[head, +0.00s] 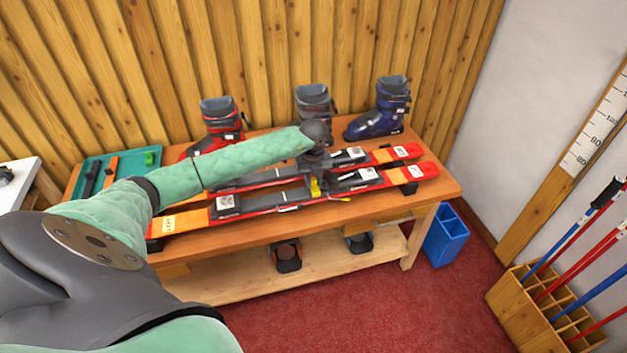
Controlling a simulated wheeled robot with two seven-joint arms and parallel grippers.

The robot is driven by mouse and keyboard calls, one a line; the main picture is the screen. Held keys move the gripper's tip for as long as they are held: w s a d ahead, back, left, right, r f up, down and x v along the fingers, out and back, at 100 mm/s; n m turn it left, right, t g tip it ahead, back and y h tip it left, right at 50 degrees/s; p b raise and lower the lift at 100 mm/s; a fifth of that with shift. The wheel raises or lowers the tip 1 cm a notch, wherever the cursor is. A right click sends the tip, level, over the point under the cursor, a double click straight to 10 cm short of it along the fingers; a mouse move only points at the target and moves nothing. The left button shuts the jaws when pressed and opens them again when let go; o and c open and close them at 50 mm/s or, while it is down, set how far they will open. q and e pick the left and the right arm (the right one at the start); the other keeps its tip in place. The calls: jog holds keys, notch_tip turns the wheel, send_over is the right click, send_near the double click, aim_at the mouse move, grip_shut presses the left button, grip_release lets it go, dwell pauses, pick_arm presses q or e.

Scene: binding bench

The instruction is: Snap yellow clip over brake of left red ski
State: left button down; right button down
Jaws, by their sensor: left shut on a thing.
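Two red skis lie side by side on the wooden bench, a front ski (278,200) and a back ski (385,155), both with black and grey bindings. Which one is the left ski is not marked. My left gripper (315,179) points down over the middle of the front ski, at its binding. It is shut on the yellow clip (315,188), which shows just under the fingers. I cannot tell whether the clip touches the brake, as the gripper and binding hide that spot. My left arm covers part of the back ski. My right gripper is out of view.
Red (221,120), grey (313,103) and blue boots (384,112) stand along the bench's back. A teal tray (122,160) with tools is at its left. A blue bin (446,236) and a wooden pole rack (530,310) stand at right.

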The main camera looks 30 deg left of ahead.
aim_at(314, 179)
pick_arm(q)
jog(key=c, duration=0.6)
grip_release()
jog(key=shift+r, duration=0.1)
jog(key=shift+w+r+p, duration=0.1)
jog(key=shift+r+p, duration=0.2)
jog(key=shift+r, duration=0.3)
jog(key=shift+r+p, duration=1.65)
jog(key=shift+r, duration=2.6)
